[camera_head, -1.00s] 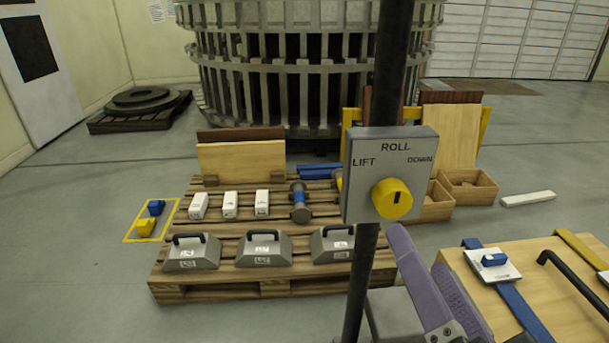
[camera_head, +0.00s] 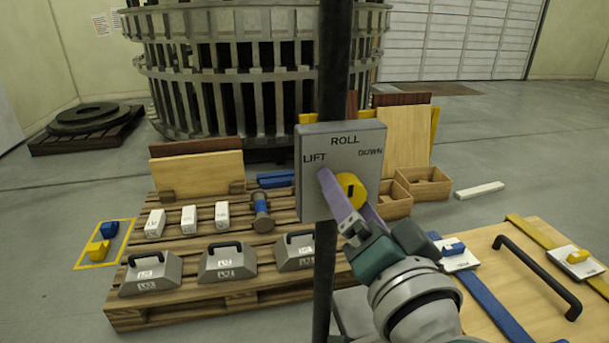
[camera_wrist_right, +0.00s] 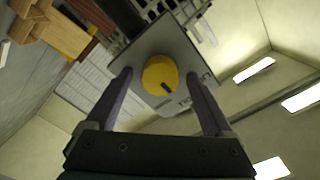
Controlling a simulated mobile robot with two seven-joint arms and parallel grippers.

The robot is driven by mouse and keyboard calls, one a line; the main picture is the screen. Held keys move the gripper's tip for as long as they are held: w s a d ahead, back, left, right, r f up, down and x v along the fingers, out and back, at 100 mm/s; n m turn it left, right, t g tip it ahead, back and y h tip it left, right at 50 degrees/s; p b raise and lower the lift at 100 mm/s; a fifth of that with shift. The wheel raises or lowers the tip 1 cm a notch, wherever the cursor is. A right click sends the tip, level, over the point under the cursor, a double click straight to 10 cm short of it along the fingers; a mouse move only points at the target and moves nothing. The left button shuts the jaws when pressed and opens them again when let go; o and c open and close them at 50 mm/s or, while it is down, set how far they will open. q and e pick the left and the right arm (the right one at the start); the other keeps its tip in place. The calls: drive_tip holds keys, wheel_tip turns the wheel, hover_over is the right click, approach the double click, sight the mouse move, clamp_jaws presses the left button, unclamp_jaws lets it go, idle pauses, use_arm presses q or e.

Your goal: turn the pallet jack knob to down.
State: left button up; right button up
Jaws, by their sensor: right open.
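The grey control box (camera_head: 312,196) is mounted on a dark upright post, with LIFT at left, ROLL at top and DOWN at right. Its round yellow knob (camera_head: 352,183) has a dark mark; which label it points to is unclear. My right gripper (camera_head: 347,192) reaches up from the lower right, its purple fingers open at the knob and partly covering it. In the right wrist view, the knob (camera_wrist_right: 157,72) lies between the two open fingers (camera_wrist_right: 158,76), with a gap on each side. My left gripper is not in view.
The dark post (camera_head: 334,70) rises in front of a wooden pallet (camera_head: 240,283) bearing grey handled blocks and white blocks. At lower right a wooden board (camera_head: 495,285) carries a black handle and coloured straps. A large slatted metal ring stands behind. Open floor lies at right.

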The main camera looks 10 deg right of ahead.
drive_tip(key=shift+c, duration=0.4)
drive_tip(key=c, duration=1.3)
drive_tip(key=shift+m, duration=0.3)
drive_tip(key=m, duration=0.5)
drive_tip(key=shift+m, duration=0.3)
drive_tip(key=shift+m+b, duration=0.5)
drive_tip(key=shift+m, duration=1.3)
drive_tip(key=o, duration=1.4)
